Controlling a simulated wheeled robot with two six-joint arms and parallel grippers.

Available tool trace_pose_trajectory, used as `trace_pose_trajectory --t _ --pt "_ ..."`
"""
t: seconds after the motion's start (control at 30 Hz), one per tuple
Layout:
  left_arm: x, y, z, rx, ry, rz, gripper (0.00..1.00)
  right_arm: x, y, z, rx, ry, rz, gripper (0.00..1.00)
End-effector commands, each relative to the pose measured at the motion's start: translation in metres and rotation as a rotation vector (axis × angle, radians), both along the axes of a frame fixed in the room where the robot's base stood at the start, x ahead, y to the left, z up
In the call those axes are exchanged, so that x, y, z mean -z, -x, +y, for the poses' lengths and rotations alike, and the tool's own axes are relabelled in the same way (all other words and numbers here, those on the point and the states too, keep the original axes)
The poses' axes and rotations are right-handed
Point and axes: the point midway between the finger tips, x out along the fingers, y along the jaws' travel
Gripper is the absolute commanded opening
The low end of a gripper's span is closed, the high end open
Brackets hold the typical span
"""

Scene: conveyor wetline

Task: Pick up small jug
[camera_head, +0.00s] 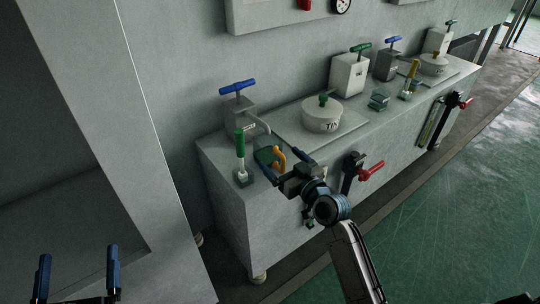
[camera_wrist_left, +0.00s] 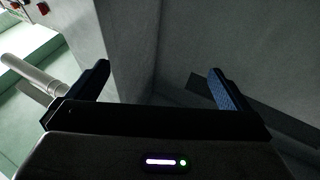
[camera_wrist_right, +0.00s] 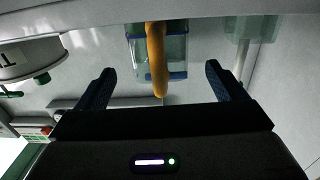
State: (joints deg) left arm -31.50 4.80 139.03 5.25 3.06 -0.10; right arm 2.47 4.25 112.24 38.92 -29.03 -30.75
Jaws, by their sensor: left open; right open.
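The small jug (camera_head: 265,155) is a clear, greenish vessel with an orange-yellow handle. It stands on the counter near its left end, in front of the tap. In the right wrist view the jug (camera_wrist_right: 176,48) is ahead, its handle (camera_wrist_right: 157,60) pointing toward me between the finger lines. My right gripper (camera_head: 279,161) is open around the handle's sides; I cannot tell whether it touches. My left gripper (camera_head: 78,262) is open and empty at the lower left, away from the counter, facing a grey wall in the left wrist view.
A green-handled brush-like tool (camera_head: 240,158) stands left of the jug. A white lidded pot (camera_head: 322,115) stands to its right. A blue-handled tap (camera_head: 238,96) is behind. Red-handled levers (camera_head: 371,171) stick out from the counter front. A tall grey panel (camera_head: 100,110) is at left.

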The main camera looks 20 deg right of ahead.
Motion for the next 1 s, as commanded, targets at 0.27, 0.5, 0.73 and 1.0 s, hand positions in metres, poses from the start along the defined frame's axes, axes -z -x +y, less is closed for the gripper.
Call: trace_pose_trajectory --t 0.27,0.5,0.73,1.0 --pt "-0.008 0.001 0.000 -0.002 -0.002 -0.049 1.00 -0.005 -0.038 0.011 0.001 -0.002 -0.002 0.91" --pt "-0.013 0.002 0.000 -0.002 -0.004 -0.077 1.00 -0.005 -0.045 0.014 0.001 0.001 0.000 0.91" --pt "-0.013 0.002 0.000 -0.002 -0.004 -0.075 1.00 -0.005 -0.045 0.014 0.001 0.000 0.000 0.63" --pt "-0.013 0.002 0.000 -0.002 -0.004 -0.074 1.00 -0.005 -0.045 0.013 0.001 0.000 -0.001 0.37"
